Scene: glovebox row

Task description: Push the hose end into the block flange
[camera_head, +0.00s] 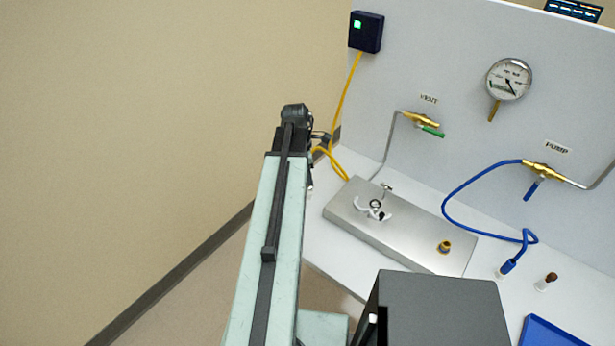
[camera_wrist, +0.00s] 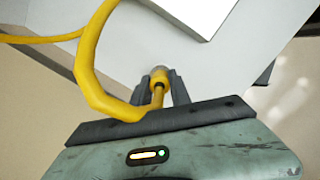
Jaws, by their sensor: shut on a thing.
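My gripper (camera_wrist: 160,78) is shut on the end of the yellow hose (camera_wrist: 158,76) in the wrist view. The hose (camera_wrist: 91,62) loops from there toward the upper left. In the head view the yellow hose (camera_head: 343,95) hangs from a dark box and curls beside my arm; the held end is hidden there. The steel block (camera_head: 412,239) lies on the white bench to the right of my arm. A small round metal fitting (camera_head: 376,204), apparently the flange, stands on it with a pale clamp (camera_head: 359,208) around or beside it. My gripper is left of the block.
A brass-coloured ring (camera_head: 444,246) sits on the block's right end. The blue hose (camera_head: 451,194) runs from the PUMP valve (camera_head: 543,170) to the bench. The VENT valve (camera_head: 421,118) and a gauge (camera_head: 509,79) are on the back panel. A blue tray (camera_head: 548,332) is at lower right.

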